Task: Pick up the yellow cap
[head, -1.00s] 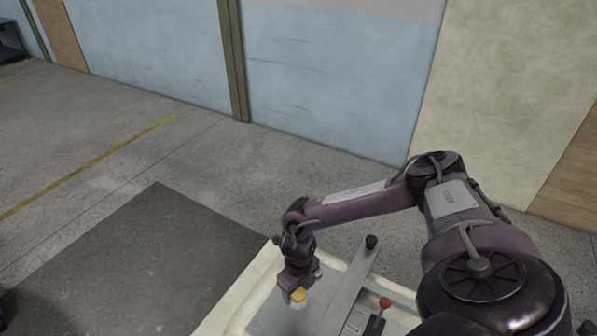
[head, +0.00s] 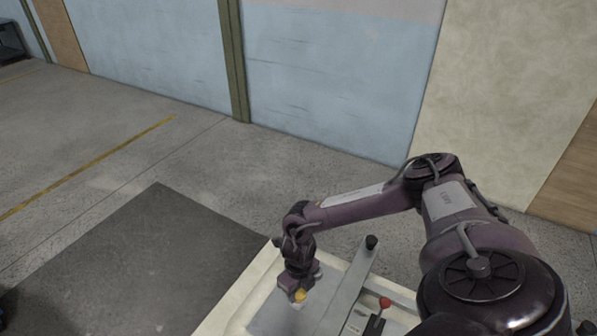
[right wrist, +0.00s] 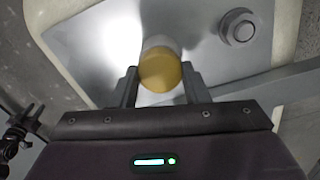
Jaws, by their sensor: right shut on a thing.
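The yellow cap (head: 300,295) is a small round piece on top of a pale, whitish body in the head view. It also shows in the right wrist view (right wrist: 160,70), where the pale body (right wrist: 157,42) shows just beyond it. My right gripper (head: 299,291) points down over the cap. In the right wrist view the fingers of my right gripper (right wrist: 160,85) stand on both sides of the cap and are shut on it. The gripper partly hides the cap in the head view. My left gripper is not in view.
The pale body stands on a grey metal plate (head: 270,318) with a cream rim (head: 236,300). A round metal knob (right wrist: 238,27) sits on the plate. A grey bar (head: 345,290), a black knob (head: 371,242) and a red-topped lever (head: 385,303) lie to the right.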

